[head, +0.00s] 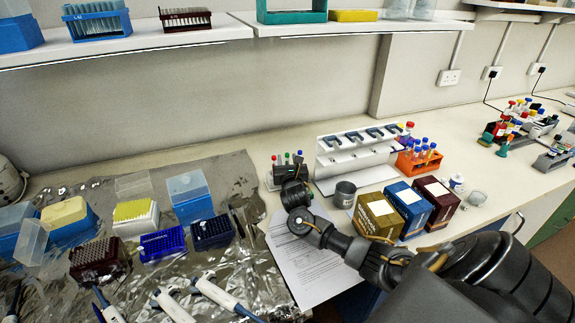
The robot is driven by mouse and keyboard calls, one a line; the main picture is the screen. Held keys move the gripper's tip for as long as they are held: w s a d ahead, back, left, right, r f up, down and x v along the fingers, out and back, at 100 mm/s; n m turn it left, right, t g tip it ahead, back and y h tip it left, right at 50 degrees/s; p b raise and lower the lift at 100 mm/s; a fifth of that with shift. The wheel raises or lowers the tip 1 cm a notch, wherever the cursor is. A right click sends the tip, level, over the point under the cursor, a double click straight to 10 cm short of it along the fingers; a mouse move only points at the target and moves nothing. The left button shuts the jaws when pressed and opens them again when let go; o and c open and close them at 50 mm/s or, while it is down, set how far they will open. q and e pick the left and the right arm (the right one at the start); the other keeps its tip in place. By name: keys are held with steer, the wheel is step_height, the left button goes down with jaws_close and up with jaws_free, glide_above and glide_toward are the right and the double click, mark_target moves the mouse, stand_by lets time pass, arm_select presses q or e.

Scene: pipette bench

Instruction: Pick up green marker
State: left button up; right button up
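Several upright markers with coloured caps stand in a small grey holder (270,182). The green marker (287,157) is among them, its green cap showing near the middle of the group. My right arm reaches in from the lower right. Its dark gripper (292,186) is at the front of the holder, just below the marker caps. The gripper's body hides part of the holder and the lower parts of the markers. I cannot make out its fingertips, or whether they touch a marker. My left gripper is not in view.
A white pipette stand (352,150) and a grey metal cup (344,194) stand close on the right. Brown, blue and dark red boxes (408,208) lie beyond the cup. Printed paper (300,265) lies under my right arm. Foil with tip racks (160,244) covers the left.

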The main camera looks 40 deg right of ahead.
steer(key=shift+w+d, duration=0.2)
steer(key=shift+w, duration=0.15)
jaws_close()
step_height(320, 180, up, 10)
steer(key=p, duration=1.1)
steer(key=shift+r+p, duration=0.1)
steer(key=shift+p, duration=0.3)
